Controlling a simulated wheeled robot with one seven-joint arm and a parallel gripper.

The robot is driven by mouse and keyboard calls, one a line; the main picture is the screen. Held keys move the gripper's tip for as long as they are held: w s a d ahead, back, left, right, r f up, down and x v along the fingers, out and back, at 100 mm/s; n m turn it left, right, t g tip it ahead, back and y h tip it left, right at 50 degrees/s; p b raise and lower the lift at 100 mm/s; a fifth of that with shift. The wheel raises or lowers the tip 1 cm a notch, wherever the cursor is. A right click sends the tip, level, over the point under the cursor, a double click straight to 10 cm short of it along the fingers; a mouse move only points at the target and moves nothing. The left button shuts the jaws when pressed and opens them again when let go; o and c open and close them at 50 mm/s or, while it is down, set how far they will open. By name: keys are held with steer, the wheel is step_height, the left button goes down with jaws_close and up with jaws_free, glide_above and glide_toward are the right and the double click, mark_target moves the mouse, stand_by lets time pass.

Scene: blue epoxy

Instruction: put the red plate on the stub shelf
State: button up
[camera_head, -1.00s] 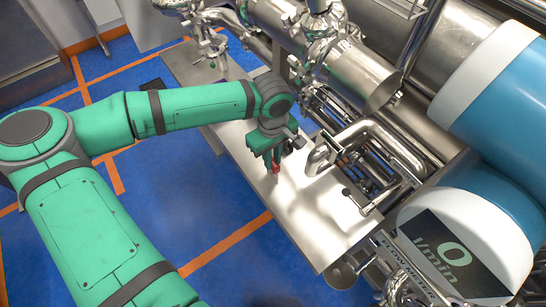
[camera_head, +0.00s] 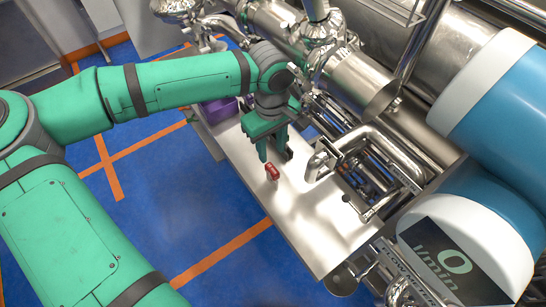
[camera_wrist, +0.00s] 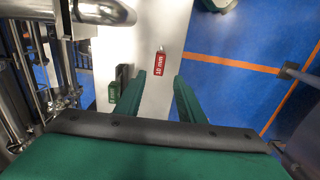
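The red plate (camera_head: 271,173) is a small red piece on the steel bench, near its left edge. In the wrist view the red plate (camera_wrist: 159,66) shows a white "10 mm" label and lies just ahead of the fingertips, between their lines. My gripper (camera_head: 274,156) is open and empty, its green fingers apart, close to the red plate on its far side in the head view. The fingers also frame the plate in the wrist view (camera_wrist: 159,84). I cannot tell which surface is the stub shelf.
The steel bench (camera_head: 305,215) is bare towards the front. A small green block (camera_wrist: 118,88) sits left of the fingers in the wrist view. Steel pipes (camera_head: 375,140) crowd the bench's right side. A purple box (camera_head: 219,111) stands behind my gripper.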

steer(key=shift+r, duration=1.8)
steer(key=shift+w, duration=0.1)
